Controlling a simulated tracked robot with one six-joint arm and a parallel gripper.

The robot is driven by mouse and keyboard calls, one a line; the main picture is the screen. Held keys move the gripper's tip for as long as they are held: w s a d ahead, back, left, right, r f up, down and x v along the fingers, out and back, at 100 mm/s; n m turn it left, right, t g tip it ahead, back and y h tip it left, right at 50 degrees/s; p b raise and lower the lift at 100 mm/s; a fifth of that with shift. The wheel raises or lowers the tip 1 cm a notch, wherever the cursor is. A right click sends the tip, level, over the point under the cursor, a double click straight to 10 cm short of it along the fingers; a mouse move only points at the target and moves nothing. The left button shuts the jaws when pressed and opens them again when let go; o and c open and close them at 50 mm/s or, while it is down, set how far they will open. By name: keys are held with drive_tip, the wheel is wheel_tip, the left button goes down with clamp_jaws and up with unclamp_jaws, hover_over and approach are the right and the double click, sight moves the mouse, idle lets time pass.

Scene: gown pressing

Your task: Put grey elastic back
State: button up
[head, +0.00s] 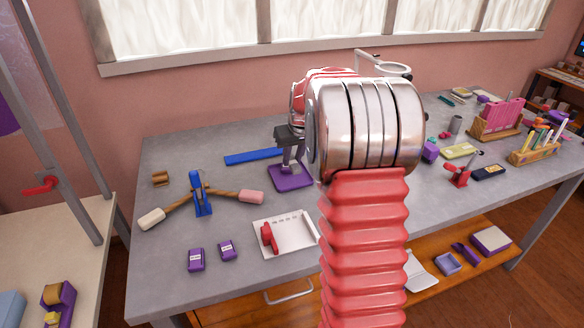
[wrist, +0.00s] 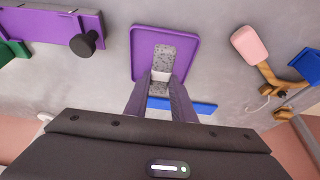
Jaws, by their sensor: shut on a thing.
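My gripper (wrist: 160,80) points down over a small purple tray (wrist: 185,42). Its fingers are shut on a grey speckled piece, which I take to be the grey elastic (wrist: 163,54), with a white band near the fingertips. The piece lies within the tray's outline; I cannot tell whether it touches the tray. In the head view my gripper (head: 289,160) is over the same purple tray (head: 300,183), left of my arm, and the elastic is too small to make out there.
A blue strip (head: 254,157) lies behind the tray. A blue stand with wooden-handled tools (head: 201,195) is to the left. A white tray with a red item (head: 288,240) and two purple boxes (head: 196,260) lie in front. My arm hides the table's middle.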

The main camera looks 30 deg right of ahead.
sight(293, 163)
drive_tip(key=shift+f, duration=1.9)
drive_tip(key=shift+f, duration=0.25)
drive_tip(key=o, duration=1)
drive_tip(key=shift+s+r, duration=0.1)
drive_tip(key=shift+r, duration=0.4)
drive_tip(key=v, duration=1.1)
drive_tip(key=shift+s+r, duration=0.1)
drive_tip(key=shift+r, duration=0.2)
